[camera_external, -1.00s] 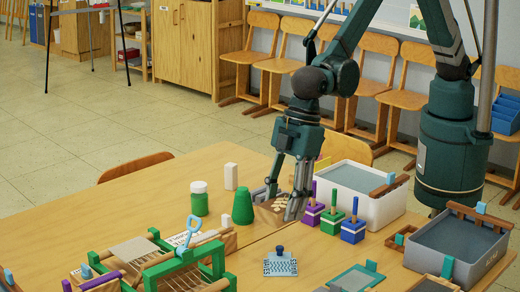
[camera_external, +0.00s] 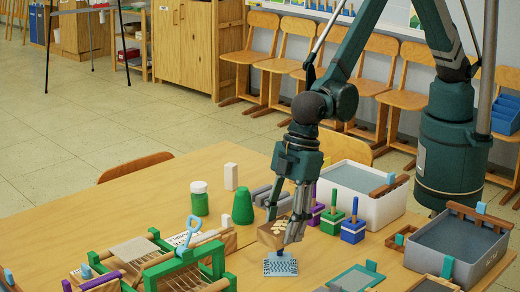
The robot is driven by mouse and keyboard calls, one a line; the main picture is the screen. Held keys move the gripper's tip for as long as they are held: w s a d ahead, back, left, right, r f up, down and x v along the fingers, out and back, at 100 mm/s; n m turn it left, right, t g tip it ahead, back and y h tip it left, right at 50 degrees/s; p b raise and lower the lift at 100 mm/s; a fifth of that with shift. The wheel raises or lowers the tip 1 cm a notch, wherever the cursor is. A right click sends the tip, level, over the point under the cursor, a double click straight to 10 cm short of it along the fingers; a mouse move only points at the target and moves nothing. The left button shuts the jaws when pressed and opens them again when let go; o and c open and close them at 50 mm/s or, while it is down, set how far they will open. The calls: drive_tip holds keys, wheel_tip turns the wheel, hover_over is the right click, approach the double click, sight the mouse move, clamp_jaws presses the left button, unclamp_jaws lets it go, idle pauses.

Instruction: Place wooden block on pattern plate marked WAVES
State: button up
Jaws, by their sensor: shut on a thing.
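My gripper (camera_external: 285,229) is shut on a wooden block (camera_external: 268,238) with pale raised shapes on its top face. It holds the block near the middle of the table, just behind a small blue-and-white patterned plate (camera_external: 281,270). The block and fingers hide part of that plate.
A green-framed rack (camera_external: 180,264) is at front left. A white bin (camera_external: 385,205) and grey bin (camera_external: 478,243) stand right.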

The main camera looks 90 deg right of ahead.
drive_tip(key=shift+f, duration=0.1)
drive_tip(key=shift+f, duration=1.75)
drive_tip(key=shift+f+b, duration=0.65)
drive_tip(key=shift+b, duration=0.05)
drive_tip(key=o, duration=1)
drive_tip(key=shift+o, duration=0.2)
drive_tip(key=shift+r, duration=0.15)
drive_tip(key=shift+r+p, duration=0.6)
drive_tip(key=shift+r, duration=0.05)
drive_tip(key=p+v, duration=0.1)
drive_tip(key=v, duration=1)
drive_tip(key=shift+s+d+r, duration=0.15)
drive_tip(key=shift+r, duration=0.15)
